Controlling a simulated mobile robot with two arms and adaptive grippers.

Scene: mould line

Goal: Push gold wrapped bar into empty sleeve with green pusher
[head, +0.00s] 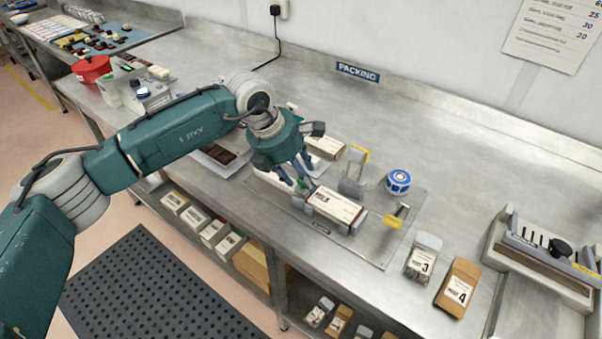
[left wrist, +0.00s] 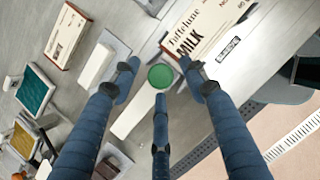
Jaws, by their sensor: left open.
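The green pusher shows as a round green knob (left wrist: 160,76) between my left gripper's fingers in the left wrist view; a bit of green (head: 302,182) shows in the head view. My left gripper (head: 303,178) is open, its three fingers spread around the knob; they also show in the left wrist view (left wrist: 160,82). I cannot tell if they touch it. A cream and brown sleeve (head: 335,205) lies in a holder just right of the fingertips; its MILK print shows in the left wrist view (left wrist: 205,30). I cannot make out the gold wrapped bar. My right gripper is not in view.
Beyond the gripper lies another cream box (head: 327,147). A yellow-tipped lever (head: 392,222), a blue tape roll (head: 398,181) and packs marked 3 (head: 423,258) and 4 (head: 458,288) stand to the right. The bench toward the wall is clear.

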